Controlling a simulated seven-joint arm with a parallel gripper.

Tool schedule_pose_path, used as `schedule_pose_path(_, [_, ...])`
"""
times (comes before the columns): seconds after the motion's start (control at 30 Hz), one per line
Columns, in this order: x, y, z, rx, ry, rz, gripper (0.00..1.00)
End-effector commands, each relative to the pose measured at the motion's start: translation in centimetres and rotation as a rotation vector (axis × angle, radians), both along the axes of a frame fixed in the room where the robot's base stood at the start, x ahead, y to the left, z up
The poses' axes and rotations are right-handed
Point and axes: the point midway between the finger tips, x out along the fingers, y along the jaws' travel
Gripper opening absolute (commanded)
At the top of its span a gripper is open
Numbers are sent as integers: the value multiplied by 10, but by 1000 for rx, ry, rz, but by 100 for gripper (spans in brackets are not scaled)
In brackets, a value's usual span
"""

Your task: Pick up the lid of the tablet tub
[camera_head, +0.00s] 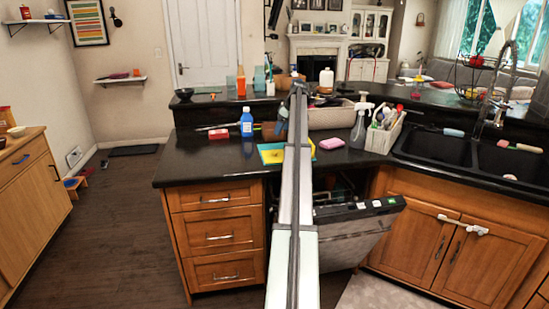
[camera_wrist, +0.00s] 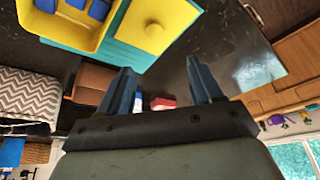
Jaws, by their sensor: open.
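The tablet tub's lid is a yellow square plate with a round knob (camera_wrist: 154,29). It lies flat on a teal mat (camera_wrist: 128,52) on the dark counter, beside the open yellow tub (camera_wrist: 57,39), which holds blue tablets. In the head view, yellow (camera_head: 273,156) shows on the teal mat just left of my arm. My gripper (camera_wrist: 160,66) is open and empty, its two dark fingers apart. In the wrist view the fingertips lie just below the lid in the picture, with the lid outside them. My arm hides part of the counter in the head view.
A blue bottle (camera_head: 247,124) and a red item (camera_head: 218,134) stand left of the mat. A pink sponge (camera_head: 331,143) lies to its right. A patterned basket (camera_head: 332,118), a spray bottle (camera_head: 360,128) and a utensil caddy (camera_head: 384,136) stand behind. The dishwasher door (camera_head: 352,235) is partly open.

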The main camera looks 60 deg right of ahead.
Motion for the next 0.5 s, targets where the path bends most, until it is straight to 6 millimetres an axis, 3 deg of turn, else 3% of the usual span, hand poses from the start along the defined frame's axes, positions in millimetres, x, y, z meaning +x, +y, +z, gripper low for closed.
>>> schedule_pose_path(0.23, [-1, -4, -12, 6, 6, 0, 65])
schedule_pose_path(0.5, [16, -4, -53, 7, 6, 1, 65])
